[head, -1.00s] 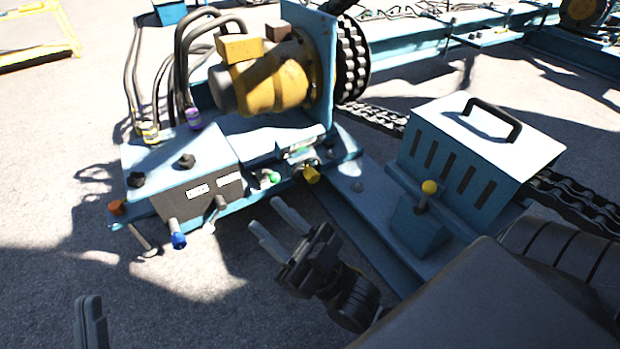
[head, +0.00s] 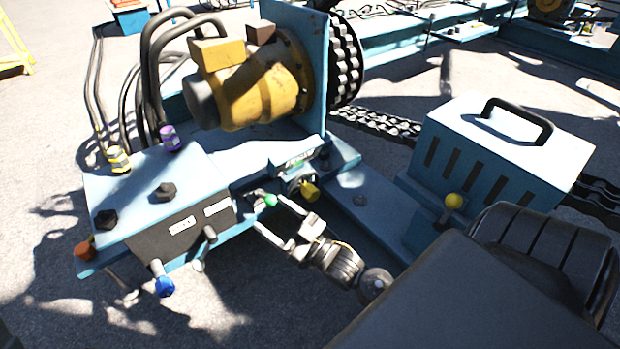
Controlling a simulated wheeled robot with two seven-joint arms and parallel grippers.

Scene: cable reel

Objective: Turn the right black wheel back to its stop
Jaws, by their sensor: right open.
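The right black wheel (head: 165,191) is a small dark knob on the top of the blue control box (head: 205,172). A second, similar black wheel (head: 106,220) sits to its left on the same box. My right gripper (head: 272,214) is open and empty, its two pale fingers apart and pointing up-left. It is to the right of the box, in front of the green-tipped and yellow-tipped controls, and apart from the right black wheel. Whether it touches those controls I cannot tell. My left gripper does not show clearly.
Blue-tipped (head: 164,286) and orange (head: 85,250) controls stick out of the box's front and left. Purple (head: 171,138) and yellow (head: 118,159) hose fittings stand behind the wheels. A yellow motor (head: 262,88) is behind; a vented box (head: 500,150) with a handle is right.

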